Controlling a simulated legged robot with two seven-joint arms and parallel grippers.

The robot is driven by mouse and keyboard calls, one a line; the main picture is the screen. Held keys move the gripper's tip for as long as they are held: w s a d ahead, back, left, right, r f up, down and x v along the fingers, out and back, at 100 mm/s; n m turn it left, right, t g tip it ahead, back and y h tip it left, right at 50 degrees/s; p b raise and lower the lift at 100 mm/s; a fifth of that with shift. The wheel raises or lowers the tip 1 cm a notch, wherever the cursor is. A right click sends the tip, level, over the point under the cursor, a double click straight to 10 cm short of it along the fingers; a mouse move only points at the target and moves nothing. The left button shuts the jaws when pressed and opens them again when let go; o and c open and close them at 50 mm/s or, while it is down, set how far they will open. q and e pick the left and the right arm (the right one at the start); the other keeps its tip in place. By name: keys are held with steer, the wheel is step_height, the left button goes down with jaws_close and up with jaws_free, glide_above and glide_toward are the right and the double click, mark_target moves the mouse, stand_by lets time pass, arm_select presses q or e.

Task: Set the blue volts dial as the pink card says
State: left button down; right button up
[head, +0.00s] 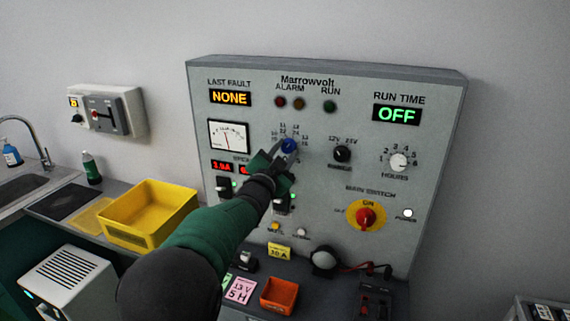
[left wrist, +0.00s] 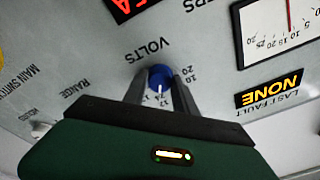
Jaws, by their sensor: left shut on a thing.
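The blue volts dial (head: 289,146) is on the grey panel, with small numbers around it. In the left wrist view the volts dial (left wrist: 160,74) sits between my left gripper's fingers (left wrist: 158,80), and the panel appears upside down. A white pointer mark on it points toward the gripper body, at the scale's middle; the exact number is partly hidden. In the head view my left gripper (head: 279,155) is shut on the dial. The pink card (head: 239,289) lies on the bench below and seems to read "13 V" and "5 H". My right gripper is not in view.
Right of the volts dial are the black range dial (head: 342,153) and the white hours dial (head: 398,161). The red main switch (head: 366,216) is below them. A yellow bin (head: 150,235) and an orange tray (head: 279,309) stand on the bench. The run time display (head: 397,115) reads OFF.

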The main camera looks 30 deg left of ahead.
arm_select(q)
steer(key=m+b, duration=0.3)
steer(key=m, duration=0.2)
steer(key=shift+r+h, duration=0.1)
steer(key=shift+h, duration=0.3)
steer(key=shift+m+h+b, duration=0.3)
steer(key=shift+m+b, duration=0.75)
steer(key=shift+m, duration=0.75)
steer(key=c, duration=1)
jaws_free()
steer(key=shift+d, duration=0.1)
steer(key=s+d+f+b, duration=0.1)
steer(key=s+d+b, duration=0.1)
steer(key=s, duration=1.4)
steer(key=shift+s+d+f+b, duration=0.25)
steer(key=shift+d+b, duration=0.05)
steer(key=shift+d, duration=0.05)
